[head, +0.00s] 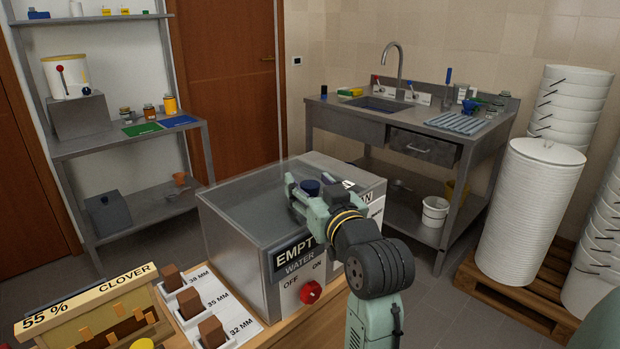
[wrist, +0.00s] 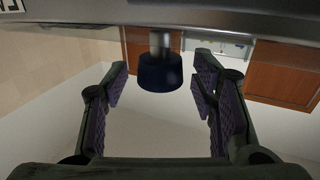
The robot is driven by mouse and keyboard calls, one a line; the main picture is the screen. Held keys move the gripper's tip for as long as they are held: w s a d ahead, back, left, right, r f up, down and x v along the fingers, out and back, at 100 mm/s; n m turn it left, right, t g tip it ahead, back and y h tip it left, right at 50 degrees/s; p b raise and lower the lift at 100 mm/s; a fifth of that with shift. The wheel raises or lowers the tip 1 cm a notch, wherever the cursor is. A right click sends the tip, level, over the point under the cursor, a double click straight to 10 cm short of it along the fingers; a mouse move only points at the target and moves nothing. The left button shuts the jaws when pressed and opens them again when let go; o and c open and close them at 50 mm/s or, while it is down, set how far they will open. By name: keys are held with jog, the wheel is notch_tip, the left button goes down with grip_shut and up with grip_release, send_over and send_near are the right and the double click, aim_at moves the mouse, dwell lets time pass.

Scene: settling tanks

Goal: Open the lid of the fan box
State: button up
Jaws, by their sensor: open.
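The fan box is a grey metal box (head: 236,248) on the wooden surface in the middle of the head view. Its flat lid (head: 245,200) looks closed. A dark blue knob (head: 308,187) stands up from the lid, partly hidden by my gripper (head: 297,195). In the wrist view the knob (wrist: 160,72) sits between my two spread fingers (wrist: 160,88), with a visible gap on each side. My gripper is open and holds nothing. A label ending in "AN" on the box is partly covered by my arm.
The box front has an "EMPTY WATER" label and a red switch (head: 311,292). Brown blocks (head: 189,303) and a clover sign (head: 86,299) lie to the left. A steel sink bench (head: 345,123) stands behind; stacked white buckets (head: 530,215) stand right.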

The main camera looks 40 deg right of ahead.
jog(key=shift+w, duration=0.3)
jog(key=shift+c, duration=0.6)
grip_shut()
